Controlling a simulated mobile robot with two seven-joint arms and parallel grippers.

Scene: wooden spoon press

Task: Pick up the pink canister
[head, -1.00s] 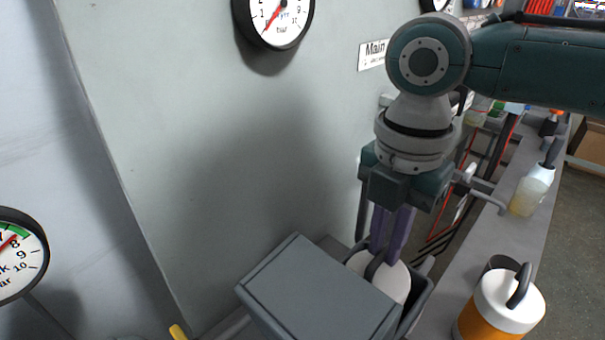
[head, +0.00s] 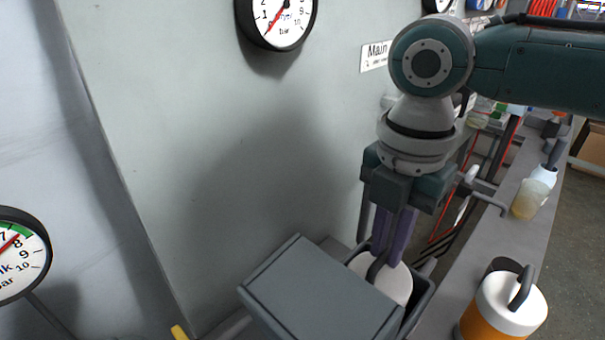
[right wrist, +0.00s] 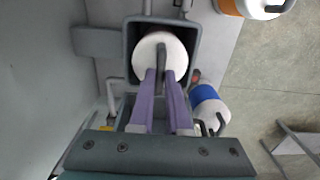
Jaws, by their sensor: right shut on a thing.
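A canister with a white lid (head: 397,284) and a dark handle sits in an open-topped grey box at the bottom of the head view. Its lid also shows in the right wrist view (right wrist: 145,52). Its body is almost wholly hidden by the box walls, with only a dark reddish edge showing, so I cannot confirm that it is pink. My right gripper (head: 383,262) points down from above, its purple fingers shut on the handle. The fingers also show in the right wrist view (right wrist: 161,78). My left gripper is not in view.
The grey box (head: 424,291) surrounds the canister, with a grey lid or panel (head: 320,295) beside it. An orange canister (head: 480,322) stands on the ledge to the right. A blue canister (right wrist: 206,97) shows in the wrist view. A grey wall (head: 230,170) with gauges rises on the left.

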